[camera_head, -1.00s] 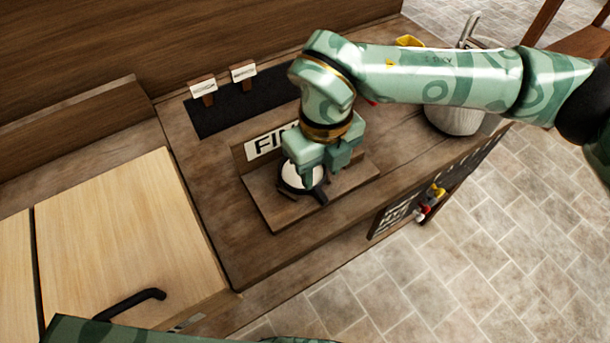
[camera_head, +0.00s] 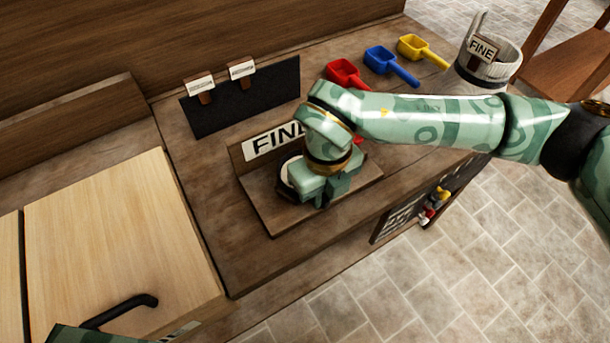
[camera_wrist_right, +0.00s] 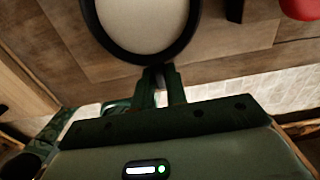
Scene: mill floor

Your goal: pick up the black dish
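The black dish (camera_head: 282,178), with a pale round inside, is at the board in front of the FINE sign and is mostly hidden by my right gripper (camera_head: 318,200). In the right wrist view the dish's dark rim (camera_wrist_right: 143,59) and pale inside show large at the top. There my right gripper's fingers (camera_wrist_right: 160,84) are close together, with a narrow dark tab at the dish's edge between their tips. They look shut on it. Whether the dish is clear of the board I cannot tell.
The wooden board (camera_head: 268,212) lies on the brown counter. A dark mat (camera_head: 240,100) with two small signs is behind it. Red (camera_head: 345,72), blue (camera_head: 385,62) and yellow (camera_head: 415,45) scoops and a bucket (camera_head: 488,62) marked FINE stand to the right.

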